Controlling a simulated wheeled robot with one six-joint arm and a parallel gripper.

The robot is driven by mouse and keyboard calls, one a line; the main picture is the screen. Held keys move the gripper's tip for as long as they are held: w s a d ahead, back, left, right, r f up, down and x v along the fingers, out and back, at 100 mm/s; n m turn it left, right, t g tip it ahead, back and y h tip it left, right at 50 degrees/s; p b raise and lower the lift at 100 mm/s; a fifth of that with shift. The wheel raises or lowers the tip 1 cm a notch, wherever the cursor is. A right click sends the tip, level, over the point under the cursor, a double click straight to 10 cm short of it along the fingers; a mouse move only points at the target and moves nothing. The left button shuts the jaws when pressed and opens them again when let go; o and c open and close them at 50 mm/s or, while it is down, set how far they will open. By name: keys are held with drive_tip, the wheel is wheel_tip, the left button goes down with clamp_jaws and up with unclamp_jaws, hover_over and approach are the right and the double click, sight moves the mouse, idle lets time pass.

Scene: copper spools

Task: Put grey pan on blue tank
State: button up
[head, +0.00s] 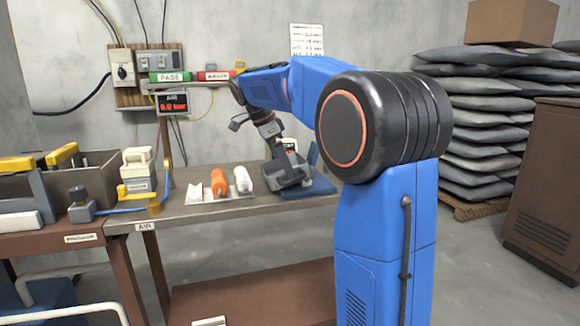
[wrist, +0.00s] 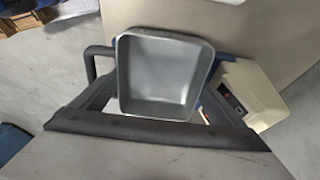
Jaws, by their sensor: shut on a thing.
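The grey pan (wrist: 160,75), a shallow square open dish, fills the middle of the wrist view. It is empty, and my gripper (head: 287,176) is shut on it. In the head view my gripper hangs low over the right end of the grey bench, and I cannot clearly tell the pan from the grey jaws there. A dark blue tank-like body (head: 55,301) with a white pipe shows at the lower left of the head view, well away from my gripper. A flat blue piece (head: 312,190) lies just beside my gripper; I cannot tell what it belongs to.
An orange spool (head: 218,182) and a white spool (head: 243,180) stand on the bench left of my gripper. A cream box (head: 138,168) is farther left. A cream device (wrist: 245,93) is close beside the pan in the wrist view. Stacked grey sacks (head: 480,135) stand right.

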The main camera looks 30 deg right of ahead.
drive_tip(key=shift+f, duration=0.15)
drive_tip(key=o, duration=1)
drive_tip(key=v, duration=1.7)
drive_tip(key=shift+d+r, duration=0.25)
